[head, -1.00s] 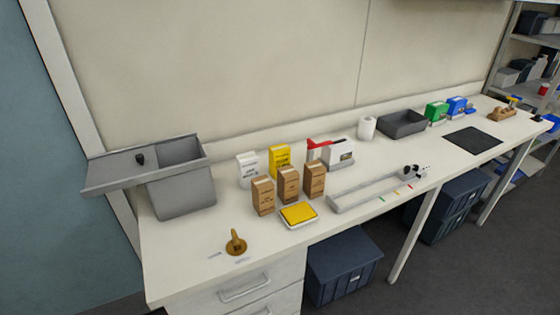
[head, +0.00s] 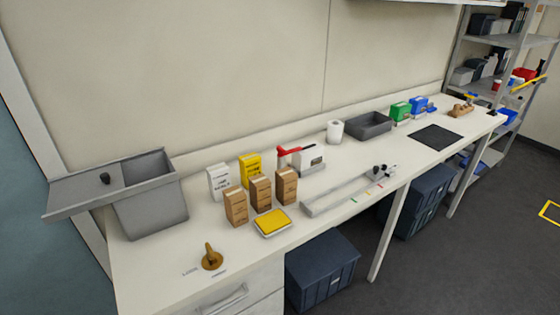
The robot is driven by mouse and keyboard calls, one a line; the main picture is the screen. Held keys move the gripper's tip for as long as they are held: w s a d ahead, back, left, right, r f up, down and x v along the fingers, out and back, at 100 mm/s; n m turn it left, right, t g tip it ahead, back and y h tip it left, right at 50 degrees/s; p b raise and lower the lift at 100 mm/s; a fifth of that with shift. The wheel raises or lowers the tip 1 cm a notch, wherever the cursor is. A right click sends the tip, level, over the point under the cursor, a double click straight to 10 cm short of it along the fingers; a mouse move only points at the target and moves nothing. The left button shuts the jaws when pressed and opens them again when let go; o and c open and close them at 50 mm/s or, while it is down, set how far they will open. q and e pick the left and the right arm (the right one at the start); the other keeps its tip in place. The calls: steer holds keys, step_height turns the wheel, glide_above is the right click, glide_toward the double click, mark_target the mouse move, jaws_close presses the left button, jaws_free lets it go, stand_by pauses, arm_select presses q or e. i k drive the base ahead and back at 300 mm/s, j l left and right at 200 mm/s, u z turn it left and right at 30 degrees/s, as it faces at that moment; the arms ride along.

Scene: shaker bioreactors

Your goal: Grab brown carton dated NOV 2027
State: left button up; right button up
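Three brown cartons stand upright in a row on the white bench: a left one (head: 236,207), a middle one (head: 260,194) and a right one (head: 286,186). Print shows on their fronts, but it is too small to read, so I cannot tell which is dated NOV 2027. A white carton (head: 219,182) and a yellow carton (head: 250,168) stand behind them. Neither of my grippers is in the head view.
A yellow pad (head: 272,222) lies in front of the cartons and a wooden-handled stamp (head: 211,257) to the front left. A grey bin (head: 150,205) stands at the left. A long grey sealer (head: 350,193) lies to the right. Dark crates (head: 322,270) sit below the bench.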

mark_target(236, 198)
steer(key=i+j+u, duration=0.25)
steer(key=i+u, duration=0.15)
steer(key=i, duration=0.15)
steer(key=i+u, duration=0.45)
steer(key=i, duration=0.15)
